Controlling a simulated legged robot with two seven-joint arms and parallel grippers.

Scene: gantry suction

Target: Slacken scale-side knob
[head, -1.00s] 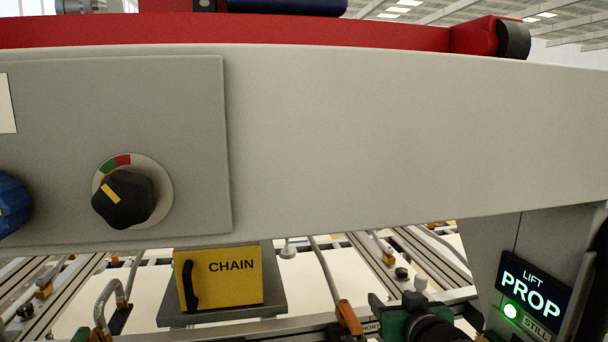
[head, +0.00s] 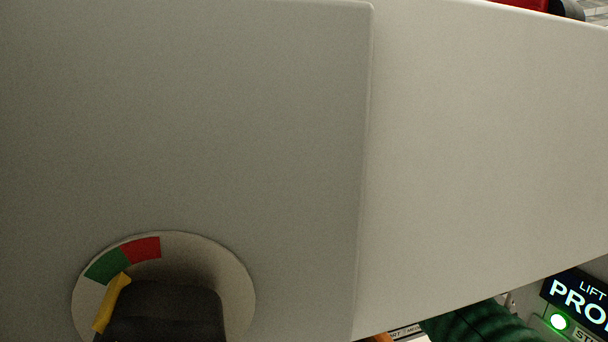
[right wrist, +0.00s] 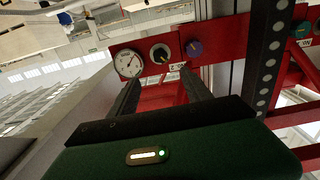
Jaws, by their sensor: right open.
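In the head view a black knob (head: 160,312) with a yellow pointer sits on a round pale plate (head: 236,290) with a green and red scale; the pointer is by the green band's lower end. The picture's bottom edge cuts the knob off. My left gripper is in neither view.
A grey panel (head: 200,120) on a pale beam (head: 480,150) fills most of the head view. A lit sign reading LIFT PRO (head: 580,300) stands at the lower right. In the wrist view a dark perforated post (right wrist: 268,65) rises right of the fingers.

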